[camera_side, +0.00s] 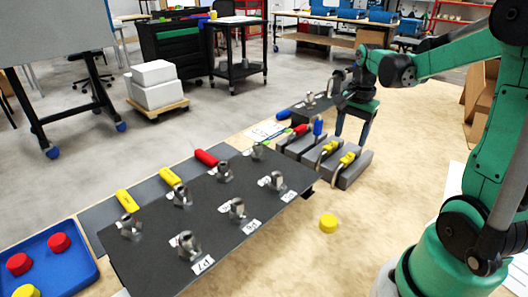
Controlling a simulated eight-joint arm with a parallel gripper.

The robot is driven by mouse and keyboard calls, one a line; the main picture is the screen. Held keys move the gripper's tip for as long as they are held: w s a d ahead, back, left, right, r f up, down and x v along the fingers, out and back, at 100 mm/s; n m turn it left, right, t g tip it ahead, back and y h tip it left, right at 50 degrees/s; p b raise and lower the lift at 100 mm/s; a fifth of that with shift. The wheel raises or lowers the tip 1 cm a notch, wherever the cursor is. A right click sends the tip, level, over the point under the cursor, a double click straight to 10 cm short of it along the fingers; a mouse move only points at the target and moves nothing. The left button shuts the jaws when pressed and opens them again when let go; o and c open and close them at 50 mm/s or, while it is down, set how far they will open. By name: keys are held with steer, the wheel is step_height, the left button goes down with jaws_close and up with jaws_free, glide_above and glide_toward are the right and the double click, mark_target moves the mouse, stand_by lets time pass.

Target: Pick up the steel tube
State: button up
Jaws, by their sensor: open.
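My gripper (342,88) is at the upper right, above a small black platform (298,113) at the far end of the bench. Its jaws are open. Small silver metal parts (310,98) stand on this platform just left of the jaws; they are too small to tell their shape. I cannot tell which silver piece is the steel tube. A gap between the jaws and any part cannot be made out clearly.
A long black board (150,262) holds several upright metal fittings with white labels. Yellow and red cylinders (206,158) lie along its far side. A blue tray (75,270) with round caps is at lower left.

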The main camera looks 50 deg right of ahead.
mark_target(349, 156)
steer(key=shift+s+d+f+m, duration=0.2)
steer(key=shift+d+f+m, duration=0.1)
steer(key=shift+d, duration=0.1)
steer(key=shift+d+f, duration=0.1)
steer(key=shift+f, duration=2.6)
jaws_close()
